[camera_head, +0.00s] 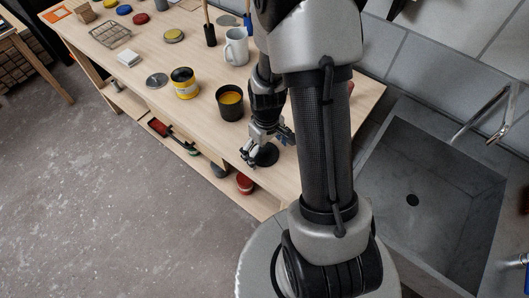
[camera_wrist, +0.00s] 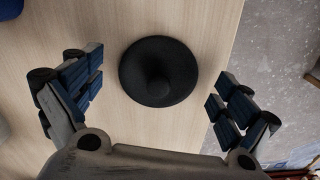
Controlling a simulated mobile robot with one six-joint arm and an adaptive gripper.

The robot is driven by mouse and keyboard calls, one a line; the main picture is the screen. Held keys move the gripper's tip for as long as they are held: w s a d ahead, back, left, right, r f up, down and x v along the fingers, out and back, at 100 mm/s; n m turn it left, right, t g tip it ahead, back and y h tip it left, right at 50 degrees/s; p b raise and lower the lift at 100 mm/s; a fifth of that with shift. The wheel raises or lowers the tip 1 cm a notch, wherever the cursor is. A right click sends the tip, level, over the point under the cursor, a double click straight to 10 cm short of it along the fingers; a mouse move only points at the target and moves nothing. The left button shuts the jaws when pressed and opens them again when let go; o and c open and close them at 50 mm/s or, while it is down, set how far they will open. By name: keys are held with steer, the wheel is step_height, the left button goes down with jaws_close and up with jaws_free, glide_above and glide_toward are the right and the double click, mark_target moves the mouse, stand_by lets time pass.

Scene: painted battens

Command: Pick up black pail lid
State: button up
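The black pail lid (camera_wrist: 158,62) lies on the wooden bench in the wrist view. It is round with a small knob in its middle. In the head view the lid (camera_head: 266,155) shows near the bench's front edge, partly hidden by my gripper. My gripper (camera_head: 262,148) is over the lid, pointing down. In the wrist view my gripper (camera_wrist: 148,97) is open, with one blue-padded finger on each side of the lid and clear gaps between. Nothing is held. A black pail (camera_head: 230,105) with yellow-orange contents stands open on the bench, to the upper left of the lid.
A yellow tin (camera_head: 184,84), a grey mug (camera_head: 237,47), a metal disc (camera_head: 157,81) and a yellow lid (camera_head: 173,36) are on the bench (camera_head: 130,58). A sink (camera_head: 430,190) is at the right. A lower shelf holds a red tin (camera_head: 244,184). Bare wood surrounds the black lid.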

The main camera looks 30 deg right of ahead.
steer(key=c, duration=0.9)
steer(key=shift+s, duration=0.15)
steer(key=c, duration=0.7)
steer(key=shift+f, duration=0.1)
steer(key=shift+c, duration=0.4)
